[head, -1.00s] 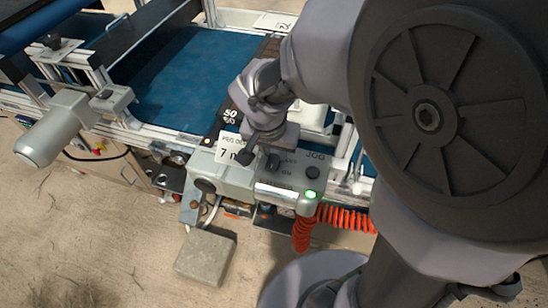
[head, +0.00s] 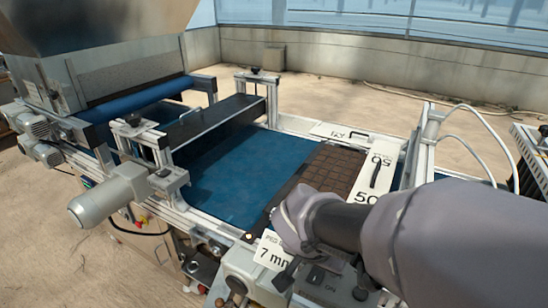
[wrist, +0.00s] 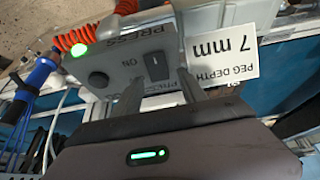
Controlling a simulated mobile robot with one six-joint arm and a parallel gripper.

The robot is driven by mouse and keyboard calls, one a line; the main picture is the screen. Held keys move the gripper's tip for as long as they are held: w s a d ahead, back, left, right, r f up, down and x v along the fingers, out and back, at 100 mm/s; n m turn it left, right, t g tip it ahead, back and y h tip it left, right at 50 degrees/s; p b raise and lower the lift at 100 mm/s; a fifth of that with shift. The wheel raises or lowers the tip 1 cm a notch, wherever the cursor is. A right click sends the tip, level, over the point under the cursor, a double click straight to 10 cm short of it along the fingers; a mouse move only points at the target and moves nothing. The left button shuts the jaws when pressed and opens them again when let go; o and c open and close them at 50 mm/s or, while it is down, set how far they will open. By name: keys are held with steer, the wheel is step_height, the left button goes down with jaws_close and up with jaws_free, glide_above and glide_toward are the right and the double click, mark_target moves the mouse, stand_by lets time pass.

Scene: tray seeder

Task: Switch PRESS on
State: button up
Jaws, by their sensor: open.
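The PRESS switch (wrist: 157,66) is a black rocker on a grey control box (wrist: 110,72), beside the word ON and under a PRESS label, which reads upside down in the wrist view. I cannot tell which way the rocker is tipped. My gripper (wrist: 160,92) is open and empty, with its two fingers at the box face on either side of the switch's near end. Whether they touch the box is unclear. In the head view my gripper (head: 286,272) is over the control box (head: 238,265), and my arm covers part of it.
A round dark knob (wrist: 98,80) and a lit green lamp (wrist: 79,50) are on the same box. A "PEG DEPTH 7 mm" sign (wrist: 225,55) stands close beside my fingers. An orange coiled cable (wrist: 75,38) hangs near the lamp. The blue conveyor (head: 225,175) carries a dark tray (head: 335,168).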

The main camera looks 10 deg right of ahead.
steer(key=p+v, duration=0.8)
steer(key=v, duration=0.9)
steer(key=shift+r, duration=0.2)
steer(key=shift+s, duration=0.15)
